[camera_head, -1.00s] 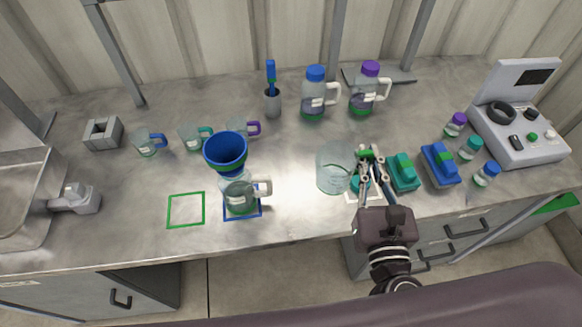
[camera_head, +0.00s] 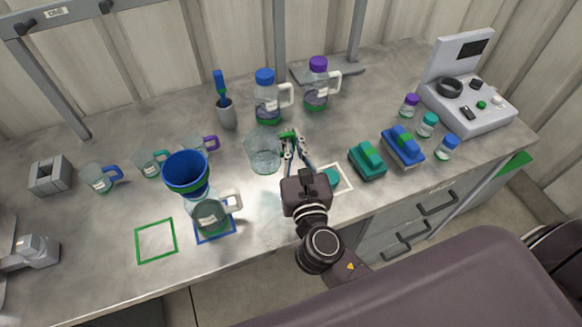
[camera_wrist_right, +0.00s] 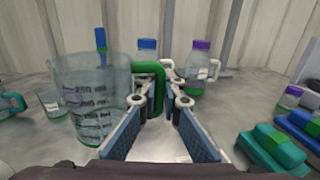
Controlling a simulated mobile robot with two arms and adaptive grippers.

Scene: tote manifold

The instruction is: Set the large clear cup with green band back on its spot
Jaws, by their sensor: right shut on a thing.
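The large clear cup (camera_head: 264,155) is in the middle of the counter, with dark measuring marks and green at its base in the right wrist view (camera_wrist_right: 92,95). Its green handle (camera_wrist_right: 152,75) lies between the fingers of my right gripper (camera_head: 292,141), which is shut on it. The cup looks upright; I cannot tell if its base touches the counter. An empty green square outline (camera_head: 156,241) lies at the front left. A blue square outline (camera_head: 216,238) beside it bears a clear jug (camera_head: 211,215) under a blue funnel (camera_head: 186,172).
Two lidded bottles (camera_head: 267,97) and a grey holder (camera_head: 226,114) stand behind the cup. Small cups (camera_head: 101,178) stand at left. A white outline (camera_head: 343,183) with a teal item, teal and blue boxes (camera_head: 368,161), small vials (camera_head: 428,125) and a grey device (camera_head: 470,100) are at right.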

